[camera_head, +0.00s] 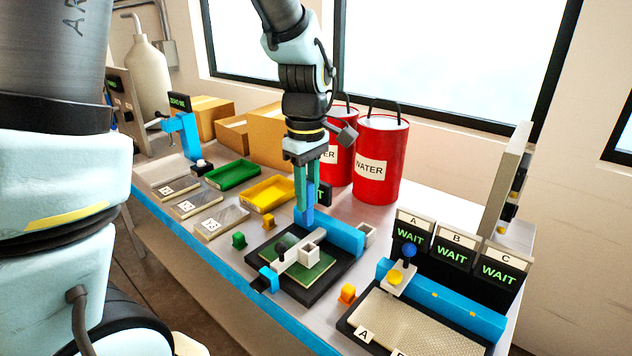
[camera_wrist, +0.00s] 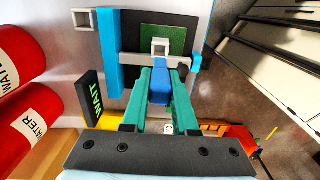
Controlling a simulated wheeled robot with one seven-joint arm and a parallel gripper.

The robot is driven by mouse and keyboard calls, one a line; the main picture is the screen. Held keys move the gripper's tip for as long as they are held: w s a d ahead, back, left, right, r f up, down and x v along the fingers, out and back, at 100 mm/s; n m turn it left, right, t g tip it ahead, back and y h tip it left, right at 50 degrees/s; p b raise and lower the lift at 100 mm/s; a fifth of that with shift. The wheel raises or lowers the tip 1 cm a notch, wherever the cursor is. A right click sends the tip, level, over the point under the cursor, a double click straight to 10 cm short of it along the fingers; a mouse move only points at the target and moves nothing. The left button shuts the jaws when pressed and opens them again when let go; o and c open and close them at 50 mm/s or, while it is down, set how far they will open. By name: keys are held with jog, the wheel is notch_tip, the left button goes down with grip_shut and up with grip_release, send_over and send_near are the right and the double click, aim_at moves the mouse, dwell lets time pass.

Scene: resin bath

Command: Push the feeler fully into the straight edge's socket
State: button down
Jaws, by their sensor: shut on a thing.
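My gripper (camera_head: 305,200) has teal fingers shut on a blue block (camera_head: 308,216), which I take to be the feeler. In the wrist view the blue block (camera_wrist: 158,86) sits between the fingers, with its tip just short of a white square socket (camera_wrist: 160,47). The socket (camera_head: 309,253) stands on the pale straight edge (camera_head: 292,258), which lies across a green plate (camera_head: 312,271) in a black frame. The block looks apart from the socket, but its lower end is partly hidden.
A blue rail (camera_head: 340,236) runs along the back of the black frame. A dark WAIT sign (camera_wrist: 91,98) stands close to my gripper. Red water buckets (camera_head: 380,160), a yellow tray (camera_head: 268,193) and a green tray (camera_head: 233,174) are around. A perforated bed (camera_head: 425,322) is at right.

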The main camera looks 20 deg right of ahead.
jog(key=shift+p, duration=0.3)
jog(key=shift+f+b, duration=2.6)
jog(key=shift+f, duration=1.75)
jog(key=shift+f+b, duration=0.35)
jog(key=shift+f, duration=0.35)
jog(key=c, duration=0.6)
grip_release()
